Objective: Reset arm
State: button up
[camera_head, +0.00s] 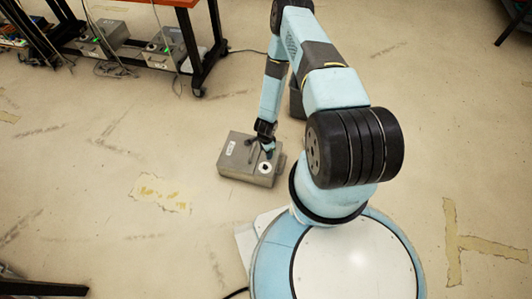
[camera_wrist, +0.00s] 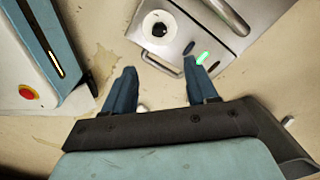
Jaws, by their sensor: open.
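My gripper (camera_wrist: 158,85) is open, with its two blue fingers apart and nothing between them in the wrist view. In the head view my gripper (camera_head: 268,148) is low, at the right part of a grey metal box (camera_head: 238,158) on the floor. In the wrist view the box (camera_wrist: 172,45) lies just beyond the fingertips. It has a round white dial with a black centre (camera_wrist: 159,29), a metal handle and a lit green light (camera_wrist: 205,57). Whether a fingertip touches the box I cannot tell. My arm is stretched forward and bent downward.
A table with an orange edge (camera_head: 172,3) and dark legs stands at the back left. Similar grey boxes (camera_head: 162,50) with green lights and cables sit under it. A dark furniture part (camera_head: 40,288) is at the lower left. The floor around the box is mostly clear.

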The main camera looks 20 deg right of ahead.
dwell(0.5)
jog(key=w+r+n+t, duration=0.1)
jog(key=w+r+n, duration=0.1)
jog(key=w+r, duration=0.95)
jog(key=w+r+n+t+y, duration=0.1)
jog(key=w+r+n, duration=0.15)
jog(key=r, duration=1.85)
jog(key=w+r+n+t, duration=0.15)
jog(key=r+n, duration=0.25)
jog(key=r, duration=1.6)
jog(key=s+a+r+n, duration=0.1)
jog(key=s+r, duration=0.3)
jog(key=r, duration=0.4)
jog(key=s+r+n, duration=0.2)
jog(key=s+r, duration=0.2)
jog(key=r, duration=0.3)
jog(key=s+a+r+n, duration=0.1)
jog(key=s+r, duration=0.4)
jog(key=r, duration=0.3)
jog(key=s+r+n, duration=0.1)
jog(key=s+r, duration=0.2)
jog(key=s, duration=0.4)
jog(key=s+d+r+n+t, duration=0.1)
jog(key=s+r, duration=0.2)
jog(key=s, duration=0.4)
jog(key=s+r+n+t+h, duration=0.1)
jog(key=s+r, duration=0.3)
jog(key=s, duration=0.4)
jog(key=shift+d+n, duration=0.4)
jog(key=shift+n, duration=0.05)
